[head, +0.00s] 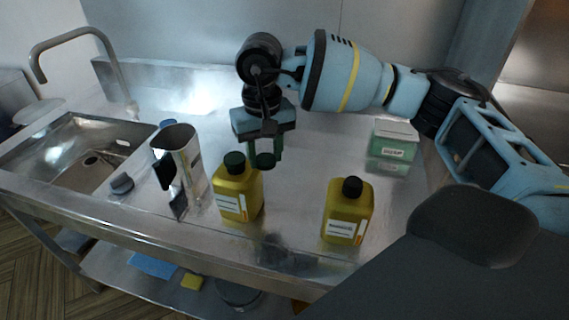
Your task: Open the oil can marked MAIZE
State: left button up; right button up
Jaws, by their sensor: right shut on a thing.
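Two yellow oil cans stand upright on the steel counter. My right gripper (266,154) points down just right of and behind the left can's cap. Whether that thing sits on something hidden is unclear. My left gripper is not in view.
A metal jug (184,155) with a dark handle stands left of the left can. A dark knob-like piece (122,184) lies near the sink (62,150). A green-and-white box (394,148) stands at the back right. The counter between the two cans is clear.

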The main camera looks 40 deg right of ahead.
jog(key=w+d+f+m+b, duration=0.35)
jog(key=w+d, duration=0.25)
jog(key=d, duration=0.2)
send_over(281, 178)
notch_tip(281, 178, down, 5)
jog(key=shift+f+p, duration=0.15)
jog(key=shift+p, duration=0.25)
jog(key=shift+f, duration=1)
notch_tip(281, 178, down, 3)
jog(key=shift+r, duration=0.2)
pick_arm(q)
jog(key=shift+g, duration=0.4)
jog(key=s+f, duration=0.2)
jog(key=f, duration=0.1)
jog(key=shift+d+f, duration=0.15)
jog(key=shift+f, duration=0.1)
